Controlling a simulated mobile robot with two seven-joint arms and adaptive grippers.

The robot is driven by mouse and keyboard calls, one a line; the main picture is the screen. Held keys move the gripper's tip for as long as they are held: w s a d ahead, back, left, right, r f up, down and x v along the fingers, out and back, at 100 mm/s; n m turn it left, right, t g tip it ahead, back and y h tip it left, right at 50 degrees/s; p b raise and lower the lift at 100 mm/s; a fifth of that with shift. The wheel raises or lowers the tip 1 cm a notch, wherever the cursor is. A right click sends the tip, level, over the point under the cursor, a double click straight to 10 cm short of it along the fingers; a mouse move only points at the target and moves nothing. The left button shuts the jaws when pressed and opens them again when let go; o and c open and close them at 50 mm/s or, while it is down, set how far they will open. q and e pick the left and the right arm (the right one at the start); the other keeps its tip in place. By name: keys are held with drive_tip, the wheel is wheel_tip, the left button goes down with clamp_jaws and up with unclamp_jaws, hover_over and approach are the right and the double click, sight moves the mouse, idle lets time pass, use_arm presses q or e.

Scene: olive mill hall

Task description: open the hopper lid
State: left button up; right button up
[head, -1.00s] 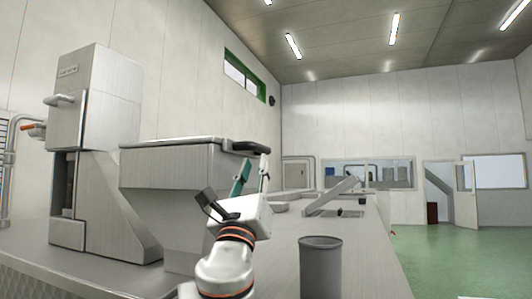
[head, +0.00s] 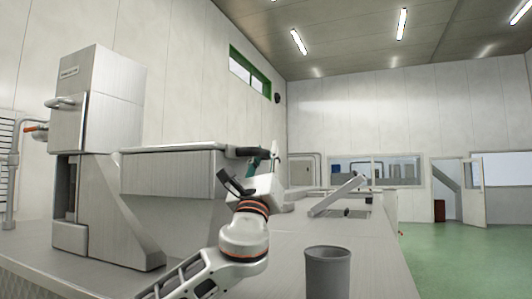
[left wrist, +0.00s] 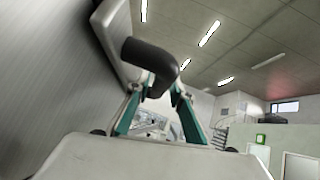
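The hopper (head: 165,178) is a grey metal box with sloping lower walls, left of centre in the head view. Its flat lid (head: 175,149) lies level on top, closed. A dark handle (head: 250,151) sticks out from the lid's right end. In the left wrist view the bent black handle (left wrist: 150,58) comes down from the pale lid edge (left wrist: 118,40), its end at the gap between the teal fingertips. My left gripper (head: 264,161) is at the handle, fingers apart; it also shows in the left wrist view (left wrist: 159,92). Contact is unclear. My right gripper is out of view.
A grey bin (head: 327,272) stands on the metal bench (head: 375,250) right of my left arm. A tall metal machine housing (head: 100,130) stands left of the hopper. Farther along the bench is a tilted metal plate (head: 338,194). Green floor lies open at right.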

use_arm(q)
clamp_jaws()
